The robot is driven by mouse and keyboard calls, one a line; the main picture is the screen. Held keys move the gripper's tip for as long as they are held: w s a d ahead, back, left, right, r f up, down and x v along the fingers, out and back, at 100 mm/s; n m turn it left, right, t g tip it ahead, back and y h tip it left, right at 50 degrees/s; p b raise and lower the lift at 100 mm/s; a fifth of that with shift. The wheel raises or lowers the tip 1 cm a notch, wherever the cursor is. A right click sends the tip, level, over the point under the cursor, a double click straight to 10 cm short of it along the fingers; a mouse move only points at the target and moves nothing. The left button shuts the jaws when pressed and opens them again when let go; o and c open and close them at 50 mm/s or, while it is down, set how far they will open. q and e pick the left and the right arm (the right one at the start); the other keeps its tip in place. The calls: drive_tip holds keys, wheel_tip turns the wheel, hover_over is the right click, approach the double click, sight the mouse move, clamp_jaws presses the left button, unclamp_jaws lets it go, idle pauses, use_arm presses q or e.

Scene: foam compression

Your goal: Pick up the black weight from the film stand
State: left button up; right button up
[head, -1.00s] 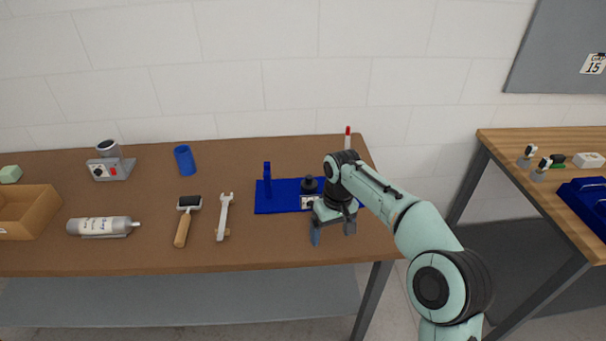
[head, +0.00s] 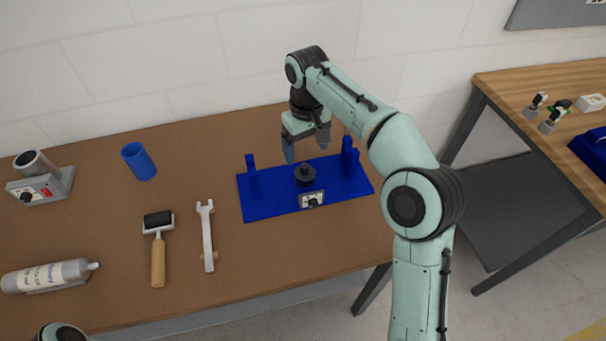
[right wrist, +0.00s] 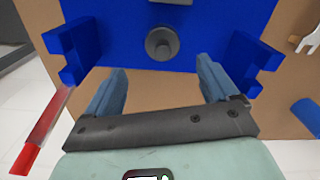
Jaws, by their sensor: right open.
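The black weight (head: 305,174) is a small dark round piece with a knob, standing upright on the blue film stand (head: 260,204) between its two blue posts. My right gripper (head: 306,154) is open and empty, above and slightly behind the weight in the head view. In the right wrist view the weight (right wrist: 161,44) shows ahead of the open fingers (right wrist: 163,88), centred between them and apart from them. The stand (right wrist: 205,50) also shows there. Of my left arm only a small rounded part shows at the lower left of the head view; its gripper is not visible.
A red-tipped marker (right wrist: 42,135) shows beside my gripper in the right wrist view.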

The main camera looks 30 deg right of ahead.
sight(305, 165)
wheel_tip(305, 165, down, 3)
drive_tip(key=shift+f+b, duration=0.15)
drive_tip(key=shift+b, duration=0.15)
drive_tip(key=f, duration=0.2)
drive_tip(key=f+b, duration=0.1)
drive_tip(key=f, duration=0.1)
drive_tip(key=shift+s+a, duration=0.1)
drive_tip(key=shift+a, duration=0.1)
drive_tip(key=shift+f, duration=0.65)
drive_tip(key=shift+r, duration=0.1)
clamp_jaws()
